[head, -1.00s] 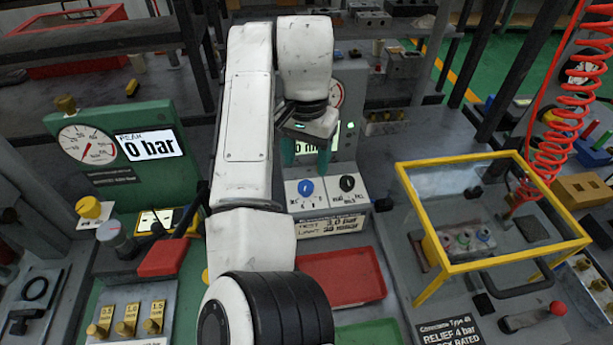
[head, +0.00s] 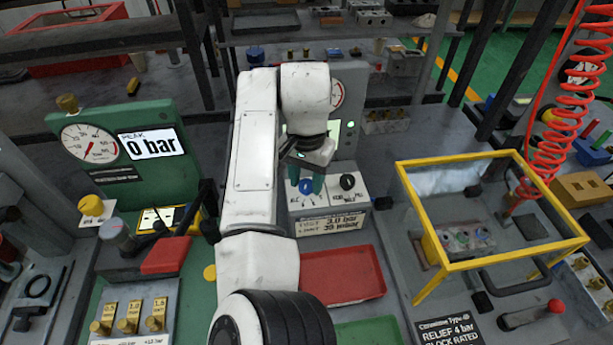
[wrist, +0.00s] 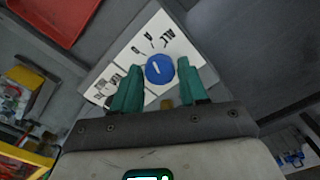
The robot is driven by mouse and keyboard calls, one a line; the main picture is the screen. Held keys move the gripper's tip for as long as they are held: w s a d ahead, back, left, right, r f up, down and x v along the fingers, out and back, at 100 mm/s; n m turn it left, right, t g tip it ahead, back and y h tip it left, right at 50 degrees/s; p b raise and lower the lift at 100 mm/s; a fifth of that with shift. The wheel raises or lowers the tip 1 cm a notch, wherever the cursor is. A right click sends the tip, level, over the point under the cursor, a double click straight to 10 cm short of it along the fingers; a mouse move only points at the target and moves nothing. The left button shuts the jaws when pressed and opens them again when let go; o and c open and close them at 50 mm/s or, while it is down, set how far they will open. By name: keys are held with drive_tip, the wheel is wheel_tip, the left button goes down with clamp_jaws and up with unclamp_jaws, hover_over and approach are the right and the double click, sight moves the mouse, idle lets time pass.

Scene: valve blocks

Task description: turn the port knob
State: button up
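A blue knob (head: 306,187) with a white pointer line sits on the white sloping face of a grey tester box (head: 330,217). A black knob (head: 347,182) is to its right. The labels are too blurred to say which is marked port. My gripper (head: 306,184) is at the blue knob, with its teal fingers pointing down. In the wrist view the blue knob (wrist: 159,69) shows between the tips of my open gripper (wrist: 160,68), with a gap on both sides. The black knob is out of the wrist view.
A red tray (head: 342,276) lies in front of the box. A yellow-framed clear guard (head: 490,215) stands to the right. A green gauge panel (head: 115,150) stands to the left. My arm covers part of the bench between.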

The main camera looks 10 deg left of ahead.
drive_tip(key=c, duration=0.7)
drive_tip(key=shift+r+p, duration=0.15)
drive_tip(key=shift+p, duration=0.25)
drive_tip(key=shift+d+r+n+p, duration=0.1)
drive_tip(key=shift+n+p, duration=0.6)
drive_tip(key=shift+p, duration=0.1)
drive_tip(key=n+p, duration=0.2)
drive_tip(key=p, duration=0.1)
drive_tip(key=shift+n+p, duration=1.9)
drive_tip(key=shift+n, duration=0.3)
drive_tip(key=shift+f, duration=0.2)
drive_tip(key=o, duration=1.1)
drive_tip(key=shift+c, duration=0.2)
